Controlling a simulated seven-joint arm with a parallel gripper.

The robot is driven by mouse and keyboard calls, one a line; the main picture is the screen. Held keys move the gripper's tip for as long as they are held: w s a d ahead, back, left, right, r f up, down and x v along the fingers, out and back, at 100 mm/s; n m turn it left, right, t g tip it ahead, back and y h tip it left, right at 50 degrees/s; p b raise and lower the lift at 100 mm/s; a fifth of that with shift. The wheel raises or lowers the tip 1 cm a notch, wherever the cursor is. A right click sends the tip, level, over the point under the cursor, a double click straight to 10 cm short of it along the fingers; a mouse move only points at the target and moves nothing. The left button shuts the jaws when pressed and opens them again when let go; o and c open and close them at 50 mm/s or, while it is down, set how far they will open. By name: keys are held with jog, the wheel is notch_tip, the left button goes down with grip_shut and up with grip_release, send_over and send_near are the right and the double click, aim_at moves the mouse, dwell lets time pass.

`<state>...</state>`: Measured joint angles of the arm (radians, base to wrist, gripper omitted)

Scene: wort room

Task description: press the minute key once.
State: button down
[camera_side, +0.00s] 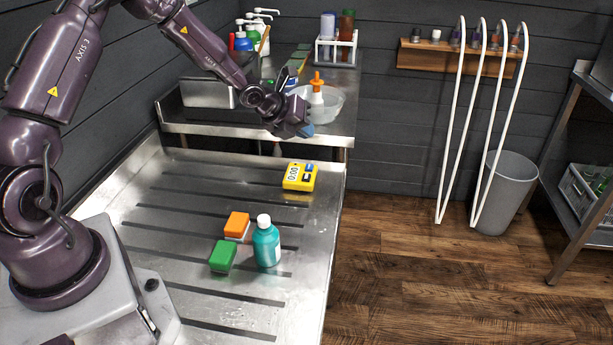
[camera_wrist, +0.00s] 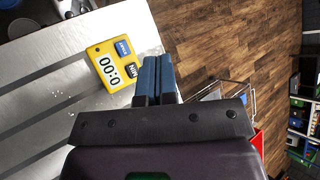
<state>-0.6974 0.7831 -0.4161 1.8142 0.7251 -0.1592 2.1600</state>
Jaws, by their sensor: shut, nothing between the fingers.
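A yellow timer (camera_side: 300,177) lies on the steel drainboard. Its display reads 0:00, and it also shows in the wrist view (camera_wrist: 98,53). Two keys sit beside the display: a blue key (camera_wrist: 123,47) and a dark key (camera_wrist: 131,68) with white lettering that looks like MIN. My gripper (camera_side: 306,130) is shut and empty, with blue fingertips together. It hangs in the air above the timer's far side in the side view.
An orange sponge (camera_side: 237,225), a green sponge (camera_side: 223,256) and a teal bottle (camera_side: 266,243) stand on the drainboard (camera_side: 180,205) nearer the side camera. The board around the timer is clear.

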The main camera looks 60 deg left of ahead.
aim_at(304, 175)
jog(key=shift+f, duration=0.1)
jog(key=shift+f, duration=4.35)
jog(key=shift+f, duration=0.4)
jog(key=shift+f, duration=0.45)
jog(key=shift+r, duration=0.85)
